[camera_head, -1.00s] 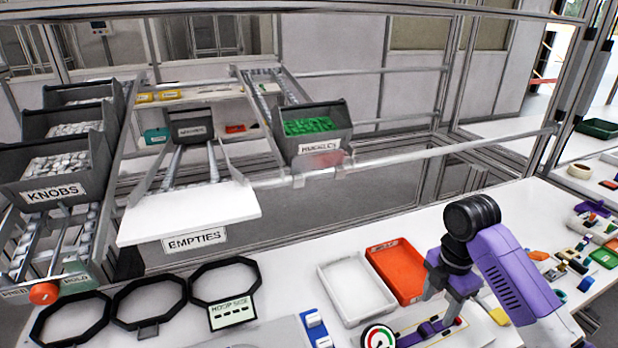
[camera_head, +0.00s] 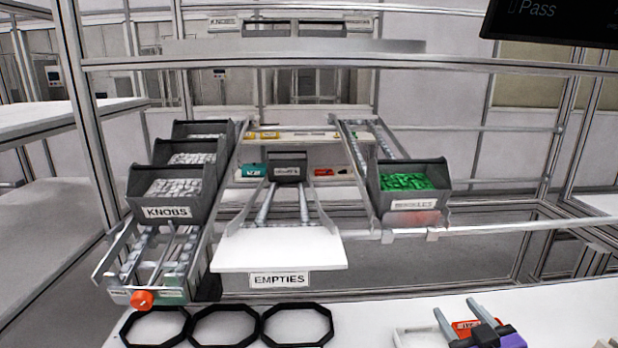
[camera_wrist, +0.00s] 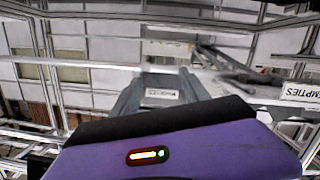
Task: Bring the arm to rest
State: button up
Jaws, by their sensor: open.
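My gripper (camera_head: 455,307) shows at the lower right of the head view, above the white bench. Its two grey fingers point up and away, spread apart with nothing between them. Part of its purple and black body is cut off by the bottom edge. In the wrist view my gripper (camera_wrist: 162,80) shows its fingers apart and empty, with a white label far behind them. The rest of my arm is out of view.
A white tray (camera_head: 407,337) and a red tray (camera_head: 462,326) lie by my gripper. Black octagonal rings (camera_head: 297,344) lie to the left. Beyond stand the knobs bins (camera_head: 168,213), the empties chute (camera_head: 277,250) and a bin of green parts (camera_head: 412,199).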

jog(key=s+a+f+m, duration=0.1)
jog(key=s+a+f, duration=0.1)
jog(key=s, duration=1.2)
jog(key=s+a+f+m, duration=0.1)
jog(key=s+a, duration=0.4)
jog(key=s, duration=1)
jog(key=s+a+f+m+g, duration=0.1)
jog(key=s+a+f, duration=0.2)
jog(key=s, duration=1.2)
jog(key=shift+s+a+f+y, duration=0.15)
jog(key=shift+s+f+y, duration=0.05)
jog(key=shift+y, duration=0.1)
